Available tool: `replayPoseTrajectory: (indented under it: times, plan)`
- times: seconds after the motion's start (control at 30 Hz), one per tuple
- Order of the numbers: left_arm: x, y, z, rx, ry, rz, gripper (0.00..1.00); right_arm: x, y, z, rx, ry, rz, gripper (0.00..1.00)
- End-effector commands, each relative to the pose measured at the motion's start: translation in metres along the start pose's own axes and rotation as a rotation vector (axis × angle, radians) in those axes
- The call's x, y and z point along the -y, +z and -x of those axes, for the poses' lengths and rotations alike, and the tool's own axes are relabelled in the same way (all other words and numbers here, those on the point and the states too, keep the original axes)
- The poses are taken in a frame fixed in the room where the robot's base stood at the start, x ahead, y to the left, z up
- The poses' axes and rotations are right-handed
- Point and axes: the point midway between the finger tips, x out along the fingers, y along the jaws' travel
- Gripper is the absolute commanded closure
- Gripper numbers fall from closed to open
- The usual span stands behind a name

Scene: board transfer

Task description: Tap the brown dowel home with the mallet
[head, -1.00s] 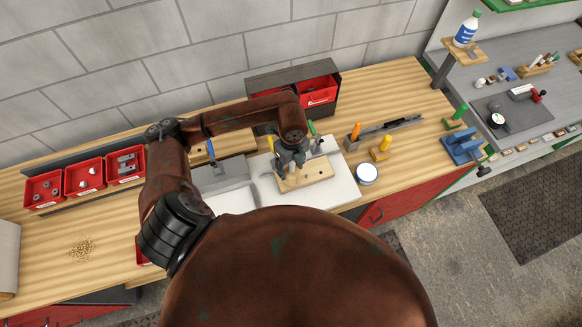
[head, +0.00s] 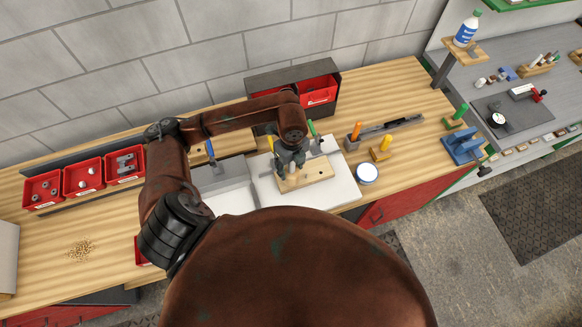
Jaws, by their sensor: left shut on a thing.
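A pale wooden board (head: 318,174) with small dark holes lies on a white sheet (head: 343,188) on the workbench. My left gripper (head: 287,170) points down over the left part of the board, close to its top. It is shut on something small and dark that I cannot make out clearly. The gripper and wrist hide that part of the board. I cannot pick out the brown dowel or the mallet with certainty at this size. My right gripper is not in view.
Red bins (head: 83,178) stand at the back left, and another red bin (head: 318,90) sits in a dark cabinet behind my wrist. A round white-lidded tin (head: 367,174) and a blue vise (head: 462,147) are to the right.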

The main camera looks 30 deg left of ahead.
Motion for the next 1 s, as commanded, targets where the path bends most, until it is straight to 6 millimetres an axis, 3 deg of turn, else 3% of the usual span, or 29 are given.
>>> replayPoseTrajectory:
  times: [0.3, 0.57, 0.83, 1.0]
  plan:
    - [0.0, 0.0, 0.023, -0.001, -0.002, -0.001, 0.91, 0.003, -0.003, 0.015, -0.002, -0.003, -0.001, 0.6]
    - [0.0, 0.0, 0.02, 0.0, -0.002, 0.0, 0.91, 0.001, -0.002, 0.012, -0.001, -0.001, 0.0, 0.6]
    - [0.001, 0.0, -0.009, 0.0, -0.001, 0.0, 0.91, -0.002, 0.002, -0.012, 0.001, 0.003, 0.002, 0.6]
    - [0.001, 0.0, -0.003, 0.0, -0.002, 0.0, 0.91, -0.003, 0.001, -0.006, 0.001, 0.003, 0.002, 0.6]
